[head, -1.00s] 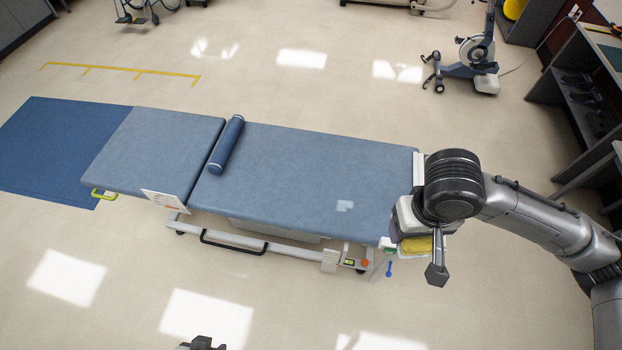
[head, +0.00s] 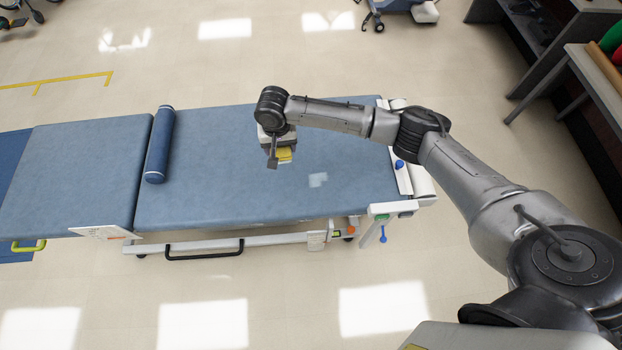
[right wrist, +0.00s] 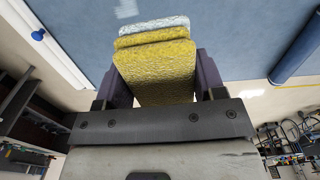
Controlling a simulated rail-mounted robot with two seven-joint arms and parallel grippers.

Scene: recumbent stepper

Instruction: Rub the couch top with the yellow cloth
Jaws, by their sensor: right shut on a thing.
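The couch top (head: 225,190) is a blue padded surface in two sections, running across the middle of the head view. My right gripper (head: 278,158) is over its longer right section. It is shut on the yellow cloth (head: 285,153), which shows as a thick folded pad between the fingers in the right wrist view (right wrist: 155,70). A pale patch (head: 318,180) lies on the couch top, to the right of the gripper. I cannot tell whether the cloth touches the couch. My left gripper is out of view.
A dark blue bolster (head: 160,145) lies across the couch, left of the gripper. A white end unit with a blue knob (head: 400,164) stands at the couch's right end. A side rail with a black handle (head: 205,254) runs along the near edge. Shelving stands at the upper right.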

